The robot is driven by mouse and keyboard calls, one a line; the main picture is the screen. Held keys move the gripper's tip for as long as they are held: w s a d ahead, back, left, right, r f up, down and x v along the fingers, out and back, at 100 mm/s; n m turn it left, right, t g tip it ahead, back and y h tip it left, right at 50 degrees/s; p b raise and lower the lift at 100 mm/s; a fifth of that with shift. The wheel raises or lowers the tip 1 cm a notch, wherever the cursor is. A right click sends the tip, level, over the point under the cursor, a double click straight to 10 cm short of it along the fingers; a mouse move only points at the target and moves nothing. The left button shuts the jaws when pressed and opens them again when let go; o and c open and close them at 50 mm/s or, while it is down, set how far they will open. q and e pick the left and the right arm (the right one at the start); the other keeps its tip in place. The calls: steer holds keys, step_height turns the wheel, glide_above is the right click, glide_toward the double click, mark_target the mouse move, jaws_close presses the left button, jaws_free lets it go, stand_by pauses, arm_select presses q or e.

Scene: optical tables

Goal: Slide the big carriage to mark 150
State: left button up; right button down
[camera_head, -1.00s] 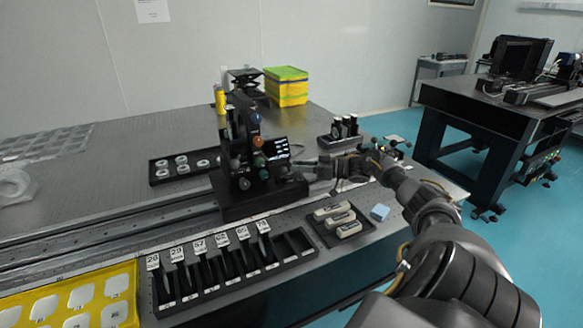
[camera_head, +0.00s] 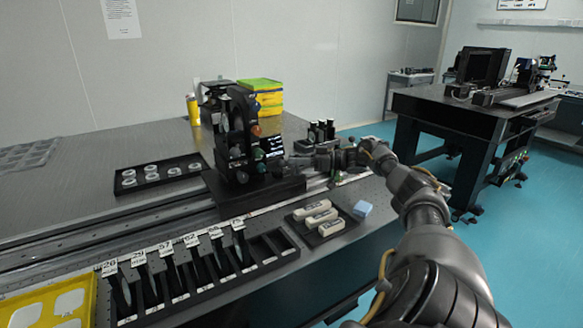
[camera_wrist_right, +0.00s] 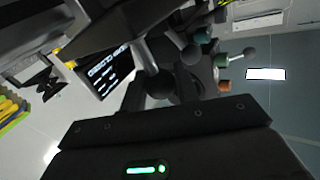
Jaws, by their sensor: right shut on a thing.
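The big carriage (camera_head: 238,135) is a tall black device with knobs and a small lit screen, upright on a black base (camera_head: 250,192) on the long rail (camera_head: 110,232). My right gripper (camera_head: 284,166) is at the carriage's right side, low down, shut on what looks like its knob or handle. In the right wrist view the carriage's screen (camera_wrist_right: 105,72) and round dark knobs (camera_wrist_right: 190,53) show close up. The scale marks are too small to read. My left gripper is out of view.
In front of the rail stand a black rack (camera_head: 205,286) with numbered plates and a tray of pale blocks (camera_head: 318,220). A tray of white rings (camera_head: 158,172) lies behind it. A holder with black cylinders (camera_head: 320,132) stands behind my right wrist. The rail left of the carriage is clear.

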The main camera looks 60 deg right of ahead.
steer(key=shift+a+f, duration=0.15)
steer(key=shift+a, duration=0.1)
steer(key=shift+w+a, duration=0.2)
steer(key=shift+a, duration=0.05)
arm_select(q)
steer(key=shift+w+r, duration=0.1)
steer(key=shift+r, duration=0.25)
arm_select(e)
steer(key=c, duration=1.1)
jaws_free()
steer(key=shift+d, duration=0.1)
steer(key=shift+s, duration=0.1)
steer(key=shift+s+d, duration=0.2)
steer(key=shift+s, duration=0.05)
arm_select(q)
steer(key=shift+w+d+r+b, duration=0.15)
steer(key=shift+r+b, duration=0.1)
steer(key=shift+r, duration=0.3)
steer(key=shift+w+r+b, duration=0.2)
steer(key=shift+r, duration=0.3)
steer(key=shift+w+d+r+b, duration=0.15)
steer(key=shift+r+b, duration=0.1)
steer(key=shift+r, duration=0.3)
arm_select(e)
steer(key=v, duration=1)
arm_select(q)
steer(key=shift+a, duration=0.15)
arm_select(e)
steer(key=shift+d, duration=0.1)
